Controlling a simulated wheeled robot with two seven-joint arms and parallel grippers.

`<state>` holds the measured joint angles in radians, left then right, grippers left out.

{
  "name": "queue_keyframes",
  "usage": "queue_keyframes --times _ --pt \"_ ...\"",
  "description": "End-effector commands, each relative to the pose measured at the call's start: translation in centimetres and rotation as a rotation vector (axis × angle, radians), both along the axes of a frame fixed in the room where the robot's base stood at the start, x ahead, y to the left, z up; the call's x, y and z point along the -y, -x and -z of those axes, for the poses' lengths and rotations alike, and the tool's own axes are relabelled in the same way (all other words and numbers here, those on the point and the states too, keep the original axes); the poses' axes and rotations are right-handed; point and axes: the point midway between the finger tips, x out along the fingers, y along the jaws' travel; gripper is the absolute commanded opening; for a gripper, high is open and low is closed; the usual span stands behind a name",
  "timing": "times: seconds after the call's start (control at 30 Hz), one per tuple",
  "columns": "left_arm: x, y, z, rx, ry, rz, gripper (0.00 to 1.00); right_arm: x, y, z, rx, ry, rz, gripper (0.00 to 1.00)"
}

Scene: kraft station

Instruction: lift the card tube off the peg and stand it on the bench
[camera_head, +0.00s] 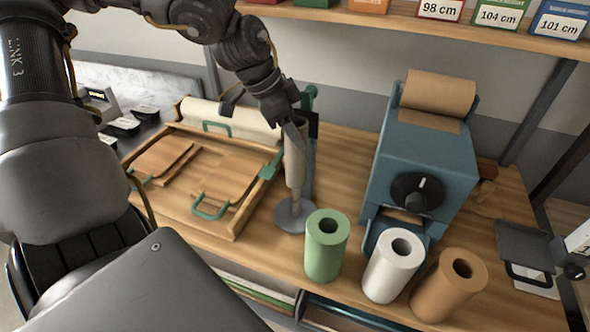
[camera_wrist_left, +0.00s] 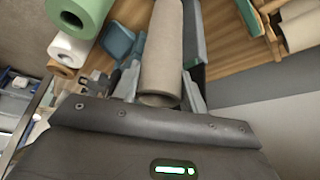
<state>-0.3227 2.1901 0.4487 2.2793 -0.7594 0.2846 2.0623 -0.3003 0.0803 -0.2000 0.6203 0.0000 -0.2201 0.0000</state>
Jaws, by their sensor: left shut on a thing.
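The card tube (camera_head: 294,165) is a slim grey-brown cylinder, upright above the peg (camera_head: 295,207) with its round grey base on the bench (camera_head: 262,222). A short length of the peg shows below the tube's lower end; whether the peg's top is still inside the tube is hidden. My left gripper (camera_head: 300,125) is shut on the tube near its upper end. In the left wrist view the tube (camera_wrist_left: 163,45) lies between the two fingers. My right gripper is not in view.
Green (camera_head: 325,250), white (camera_head: 391,267) and brown (camera_head: 446,286) rolls stand at the bench's front right. A blue machine (camera_head: 420,160) stands behind them. A wooden tray (camera_head: 185,212) with flat brown bags (camera_head: 230,176) is left of the peg. Bare bench beside the peg is narrow.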

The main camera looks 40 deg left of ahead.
Motion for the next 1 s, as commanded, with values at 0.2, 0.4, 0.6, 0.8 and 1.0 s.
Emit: queue_keyframes --times 0.2,0.4,0.6,0.8,1.0 --pt "0.0 0.0 -2.0 0.001 0.0 0.0 0.29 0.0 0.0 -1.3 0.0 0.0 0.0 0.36" --pt "0.0 0.0 -3.5 0.001 -0.001 0.0 0.29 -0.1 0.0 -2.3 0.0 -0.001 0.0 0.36" --pt "0.0 0.0 -4.5 0.0 0.0 0.0 0.29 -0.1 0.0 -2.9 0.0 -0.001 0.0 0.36" --pt "0.0 0.0 -4.6 0.0 0.0 0.0 0.29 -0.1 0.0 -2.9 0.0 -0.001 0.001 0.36" --pt "0.0 0.0 -4.5 0.0 0.0 0.0 0.29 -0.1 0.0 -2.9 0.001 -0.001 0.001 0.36"
